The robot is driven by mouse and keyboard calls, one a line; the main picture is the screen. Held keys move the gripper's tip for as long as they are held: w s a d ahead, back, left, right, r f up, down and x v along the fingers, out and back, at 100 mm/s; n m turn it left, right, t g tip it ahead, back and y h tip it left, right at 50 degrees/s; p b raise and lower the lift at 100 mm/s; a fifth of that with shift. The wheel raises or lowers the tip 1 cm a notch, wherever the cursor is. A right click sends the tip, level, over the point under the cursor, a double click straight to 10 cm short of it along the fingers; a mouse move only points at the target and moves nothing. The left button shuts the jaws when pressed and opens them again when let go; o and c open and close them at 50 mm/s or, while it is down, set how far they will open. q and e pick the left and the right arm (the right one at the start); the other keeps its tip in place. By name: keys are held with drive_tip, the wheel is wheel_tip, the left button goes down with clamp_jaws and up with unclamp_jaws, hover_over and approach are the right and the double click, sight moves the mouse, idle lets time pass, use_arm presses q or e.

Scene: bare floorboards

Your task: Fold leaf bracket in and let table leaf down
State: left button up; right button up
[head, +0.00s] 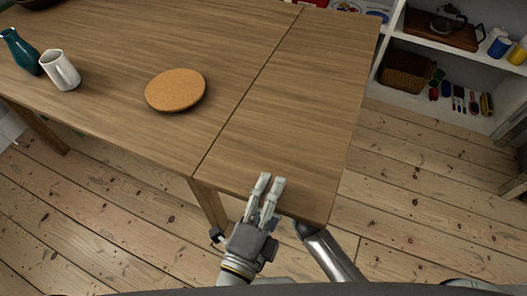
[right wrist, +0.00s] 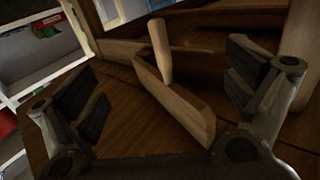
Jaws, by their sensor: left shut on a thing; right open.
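The table leaf (head: 300,100) is the right-hand section of the wooden table (head: 130,60). It lies level with the main top, with a dark seam between them. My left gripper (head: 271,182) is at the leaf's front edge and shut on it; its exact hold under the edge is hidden. In the right wrist view the leaf's dark underside shows, with the wooden leaf bracket (right wrist: 178,100) standing out at an angle and a pale peg (right wrist: 160,50) at it. My right gripper (right wrist: 165,88) is open, its fingers on either side of the bracket, apart from it.
A cork mat (head: 175,90), a white jug (head: 61,70) and a teal vase (head: 20,50) stand on the main top. White shelves (head: 430,98) with a basket (head: 406,72) and small items stand at the right. Floorboards between leaf and shelves are clear.

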drive_tip(key=shift+x, duration=5.35)
drive_tip(key=shift+c, duration=0.5)
clamp_jaws()
drive_tip(key=shift+a, duration=0.1)
